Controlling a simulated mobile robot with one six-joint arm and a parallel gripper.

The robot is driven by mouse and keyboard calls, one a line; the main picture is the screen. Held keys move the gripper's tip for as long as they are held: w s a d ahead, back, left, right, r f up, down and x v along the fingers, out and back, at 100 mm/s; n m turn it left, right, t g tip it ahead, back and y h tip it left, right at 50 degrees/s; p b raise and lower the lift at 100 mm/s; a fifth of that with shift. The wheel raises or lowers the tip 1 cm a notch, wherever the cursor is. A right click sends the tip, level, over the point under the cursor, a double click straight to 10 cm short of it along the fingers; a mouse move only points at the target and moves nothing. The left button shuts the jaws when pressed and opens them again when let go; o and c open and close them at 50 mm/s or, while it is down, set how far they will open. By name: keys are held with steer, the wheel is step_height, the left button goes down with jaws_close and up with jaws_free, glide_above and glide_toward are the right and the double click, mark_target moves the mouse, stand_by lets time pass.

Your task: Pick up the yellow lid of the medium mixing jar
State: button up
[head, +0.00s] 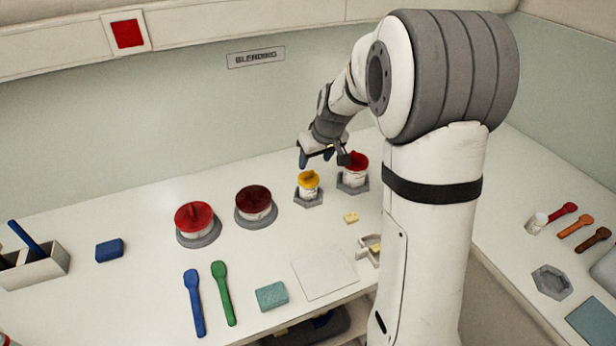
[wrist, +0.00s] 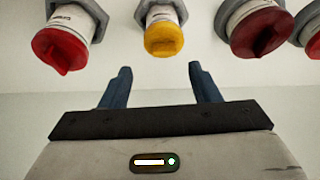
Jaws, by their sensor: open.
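The yellow lid (head: 308,179) sits on a small white jar in a grey hexagonal holder (head: 308,198) on the bench. In the wrist view the yellow lid (wrist: 163,38) lies ahead of my gripper (wrist: 160,68), roughly in line with the gap between its blue fingers. The fingers are apart with nothing between them. In the head view my gripper (head: 316,157) is above and slightly behind the yellow-lidded jar, not visibly touching it.
A red-lidded jar (head: 355,162) stands close to the right of the yellow one. A dark-red-lidded jar (head: 256,200) and another red-lidded jar (head: 194,216) stand to its left. A small yellow block (head: 350,217) lies in front. Bench between is clear.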

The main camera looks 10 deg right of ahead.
mark_target(308, 172)
steer(key=x, duration=0.2)
steer(key=p+x, duration=0.1)
steer(key=x, duration=0.3)
steer(key=shift+a+p, duration=0.35)
steer(key=shift+s, duration=0.1)
steer(key=shift+c, duration=0.3)
steer(key=shift+r, duration=0.1)
steer(key=c, duration=1)
step_height(308, 172, up, 12)
steer(key=shift+r, duration=0.1)
steer(key=shift+r+p, duration=0.6)
steer(key=shift+r, duration=0.8)
